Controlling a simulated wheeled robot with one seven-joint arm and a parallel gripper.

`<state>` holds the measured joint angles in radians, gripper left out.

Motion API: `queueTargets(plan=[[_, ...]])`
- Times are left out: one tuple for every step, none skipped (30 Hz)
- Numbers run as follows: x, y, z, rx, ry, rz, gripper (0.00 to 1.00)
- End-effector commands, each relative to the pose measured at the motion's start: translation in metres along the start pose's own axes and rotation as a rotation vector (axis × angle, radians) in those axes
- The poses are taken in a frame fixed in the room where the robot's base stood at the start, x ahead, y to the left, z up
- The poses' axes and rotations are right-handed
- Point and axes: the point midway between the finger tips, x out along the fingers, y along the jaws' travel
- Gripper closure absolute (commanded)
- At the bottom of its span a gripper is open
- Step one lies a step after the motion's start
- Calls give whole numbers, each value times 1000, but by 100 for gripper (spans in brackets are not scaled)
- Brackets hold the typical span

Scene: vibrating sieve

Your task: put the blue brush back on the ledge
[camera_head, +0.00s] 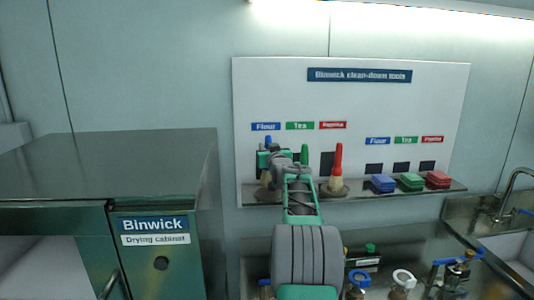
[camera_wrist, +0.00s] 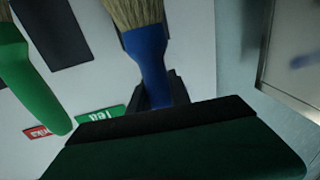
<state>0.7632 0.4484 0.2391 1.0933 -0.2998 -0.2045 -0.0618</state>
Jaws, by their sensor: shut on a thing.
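The blue brush (camera_head: 268,143) is at the left end of the wall board, below the blue Flour label, with its handle up. My gripper (camera_head: 268,160) is around its handle, and the wrist view shows the gripper (camera_wrist: 160,92) shut on the blue brush (camera_wrist: 147,50). Its pale bristles point away from the jaws. The ledge (camera_head: 360,188) runs along the bottom of the board. The brush's lower end is close to the ledge; I cannot tell whether it touches. My arm hides part of the ledge there.
A green brush (camera_head: 304,154) is close to the right of my gripper, partly hidden by my arm. A red brush (camera_head: 338,160) stands further right. The drying cabinet (camera_head: 160,240) stands left.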

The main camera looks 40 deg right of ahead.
Motion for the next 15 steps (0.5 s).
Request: queueTargets(plan=[[3,1,7,1,-4,-1,100],[2,0,12,1,-4,-1,100],[2,0,20,1,-4,-1,100],[2,0,25,1,-3,-1,100],[2,0,29,1,-3,-1,100],[2,0,32,1,-1,-1,100],[1,0,32,0,0,-1,100],[1,0,32,0,1,-1,100],[1,0,32,0,1,-1,100],[1,0,32,0,1,-1,100],[1,0,32,0,1,-1,100],[1,0,33,0,1,-1,100],[1,0,34,0,0,-1,100],[1,0,35,0,0,-1,100],[1,0,36,0,0,-1,100]])
